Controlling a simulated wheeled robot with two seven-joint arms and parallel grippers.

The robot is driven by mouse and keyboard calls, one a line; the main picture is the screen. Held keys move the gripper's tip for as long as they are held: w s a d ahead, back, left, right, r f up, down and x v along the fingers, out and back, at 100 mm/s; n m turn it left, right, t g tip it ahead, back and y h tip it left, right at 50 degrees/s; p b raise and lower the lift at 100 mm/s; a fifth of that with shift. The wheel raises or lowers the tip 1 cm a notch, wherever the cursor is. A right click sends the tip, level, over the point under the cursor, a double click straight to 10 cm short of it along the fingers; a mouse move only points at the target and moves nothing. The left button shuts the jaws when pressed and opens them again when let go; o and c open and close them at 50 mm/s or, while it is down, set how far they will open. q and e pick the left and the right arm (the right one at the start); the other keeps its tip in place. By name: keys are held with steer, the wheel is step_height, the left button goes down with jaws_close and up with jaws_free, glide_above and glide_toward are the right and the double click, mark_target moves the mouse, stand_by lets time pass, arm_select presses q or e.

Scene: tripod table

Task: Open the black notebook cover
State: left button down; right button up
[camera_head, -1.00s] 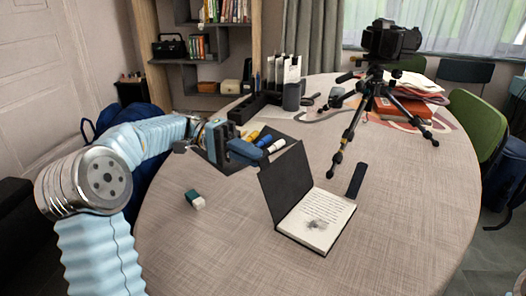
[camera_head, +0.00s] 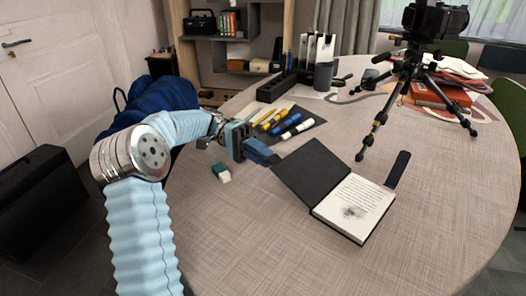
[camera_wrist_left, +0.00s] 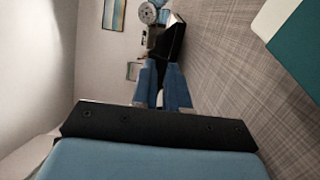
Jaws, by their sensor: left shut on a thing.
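The black notebook lies on the table, its cover (camera_head: 312,170) swung out to the left and its white written page (camera_head: 354,208) showing on the right. The cover seems to slope low over the table; whether it lies flat I cannot tell. My left gripper (camera_head: 272,158) is at the cover's far left edge, shut on it. In the left wrist view the two blue fingers (camera_wrist_left: 163,86) close together at the dark cover (camera_wrist_left: 171,40). My right gripper is not in view.
A teal and white eraser (camera_head: 221,173) lies below my left gripper. Several markers (camera_head: 290,125) lie on a dark mat behind it. A black phone-like object (camera_head: 398,168) lies right of the notebook; a tripod (camera_head: 416,80) stands behind. The table's front is clear.

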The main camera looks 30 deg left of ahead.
arm_select(q)
steer(key=shift+f, duration=0.1)
stand_by(0.4)
steer(key=c, duration=1.3)
jaws_free()
steer(key=shift+c, duration=0.2)
steer(key=shift+r, duration=0.2)
step_height(320, 180, up, 3)
steer(key=shift+f+p, duration=0.1)
steer(key=shift+p, duration=0.25)
steer(key=s+d+r, duration=0.7)
steer(key=s+r, duration=0.2)
steer(key=s, duration=0.3)
steer(key=shift+d+r+b, duration=0.2)
steer(key=shift+r+b, duration=0.2)
